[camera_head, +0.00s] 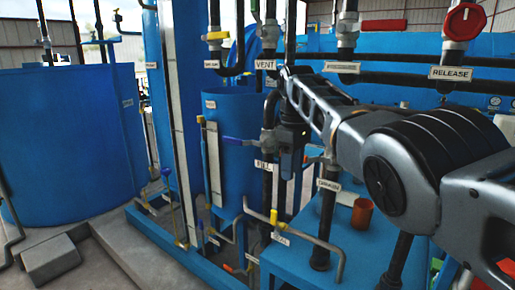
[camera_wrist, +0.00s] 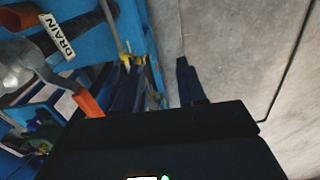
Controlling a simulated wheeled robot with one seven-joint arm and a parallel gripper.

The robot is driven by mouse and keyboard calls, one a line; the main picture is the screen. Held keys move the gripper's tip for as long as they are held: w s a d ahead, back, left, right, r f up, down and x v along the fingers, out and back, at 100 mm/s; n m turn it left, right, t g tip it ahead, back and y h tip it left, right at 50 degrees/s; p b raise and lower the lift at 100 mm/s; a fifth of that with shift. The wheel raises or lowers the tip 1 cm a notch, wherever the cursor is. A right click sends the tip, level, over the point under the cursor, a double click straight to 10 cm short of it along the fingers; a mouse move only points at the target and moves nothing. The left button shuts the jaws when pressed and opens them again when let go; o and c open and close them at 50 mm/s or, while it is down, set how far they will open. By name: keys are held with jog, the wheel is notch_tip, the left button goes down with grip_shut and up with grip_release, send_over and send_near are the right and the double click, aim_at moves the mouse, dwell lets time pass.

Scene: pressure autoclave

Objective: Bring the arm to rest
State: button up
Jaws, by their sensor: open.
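My arm (camera_head: 350,135) reaches in from the right edge in the head view and extends toward the vertical pipes near the middle. My gripper (camera_head: 288,172) hangs at its far end, pointing down, in front of the pipes by the FILL label (camera_head: 263,166). A DRAIN label (camera_wrist: 57,36) is at upper left there.
A blue lever (camera_head: 238,141) sits just left of my gripper. A yellow-handled valve (camera_head: 273,217) is below. A red RELEASE knob (camera_head: 464,21) is at upper right. A brown cup (camera_head: 362,217) stands on the blue platform. Bare concrete floor (camera_wrist: 235,50) shows in the wrist view.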

jog(key=s+a+f+m+t+y, duration=0.1)
jog(key=s+f+t, duration=0.15)
jog(key=f, duration=1.15)
jog(key=s+a+f+m+t+y, duration=0.1)
jog(key=s+f, duration=0.3)
jog(key=f, duration=1.1)
jog(key=s+d+f+m+t, duration=0.3)
jog(key=s+f, duration=1)
jog(key=s, duration=0.4)
jog(key=s+d+r+m+t, duration=0.2)
jog(key=s+d+r, duration=0.1)
jog(key=s, duration=0.9)
jog(key=s+d+r+m+t, duration=0.2)
jog(key=s+d, duration=0.1)
jog(key=s, duration=0.9)
jog(key=s+d+r+m+t+h, duration=0.1)
jog(key=s+d+r+t, duration=0.1)
jog(key=s+r, duration=0.6)
jog(key=s+d+r+t+h, duration=0.1)
jog(key=s+r, duration=0.6)
jog(key=r, duration=0.8)
jog(key=d+t, duration=0.1)
jog(key=d, duration=0.1)
jog(key=shift+s+d+r+m, duration=0.35)
jog(key=shift+s+m, duration=0.05)
